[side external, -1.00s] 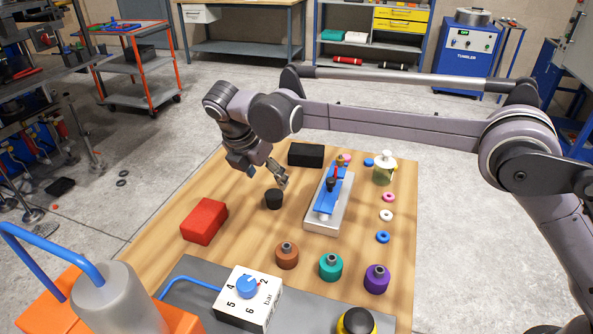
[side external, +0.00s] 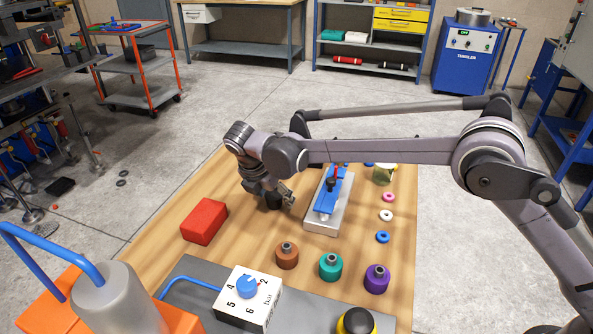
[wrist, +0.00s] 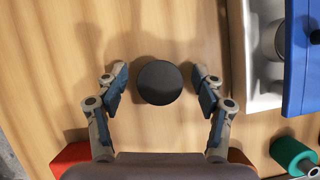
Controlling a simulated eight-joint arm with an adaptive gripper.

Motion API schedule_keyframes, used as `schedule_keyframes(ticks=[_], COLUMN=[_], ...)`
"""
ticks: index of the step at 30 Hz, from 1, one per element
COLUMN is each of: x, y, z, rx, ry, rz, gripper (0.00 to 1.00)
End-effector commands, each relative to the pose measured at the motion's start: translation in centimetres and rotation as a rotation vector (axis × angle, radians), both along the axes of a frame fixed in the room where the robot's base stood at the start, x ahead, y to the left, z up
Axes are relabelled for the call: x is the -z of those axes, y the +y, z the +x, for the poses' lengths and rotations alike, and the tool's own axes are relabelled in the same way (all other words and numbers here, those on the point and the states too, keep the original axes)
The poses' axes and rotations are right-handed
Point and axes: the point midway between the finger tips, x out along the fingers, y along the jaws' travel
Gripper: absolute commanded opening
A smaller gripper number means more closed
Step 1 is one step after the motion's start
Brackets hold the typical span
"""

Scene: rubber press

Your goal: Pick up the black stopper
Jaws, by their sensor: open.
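The black stopper (wrist: 160,83) stands on the wooden table in the wrist view, seen from above as a round dark top. My gripper (wrist: 161,86) is open, with one finger on each side of the stopper and a gap showing at both sides. In the side external view my gripper (side external: 282,199) is low over the table, and the stopper (side external: 272,200) is mostly hidden behind it.
A red block (side external: 204,221) lies to the left. A blue-topped fixture on a white base (side external: 323,218) stands close on the right. Brown (side external: 287,255), teal (side external: 331,266) and purple (side external: 376,278) stoppers stand nearer the camera.

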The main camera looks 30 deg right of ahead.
Motion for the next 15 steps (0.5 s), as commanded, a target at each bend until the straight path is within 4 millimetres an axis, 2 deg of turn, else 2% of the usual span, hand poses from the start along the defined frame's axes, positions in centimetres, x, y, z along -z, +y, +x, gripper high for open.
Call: schedule_keyframes(ticks=[3,9,15], x=[0.0,-0.01,-0.03], y=[-0.01,0.0,-0.01], z=[0.01,0.0,0.01], rx=[0.0,0.001,0.001], ry=[0.0,0.0,0.0], rz=[0.0,0.0,0.0], gripper=[0.66,0.1,0.09])
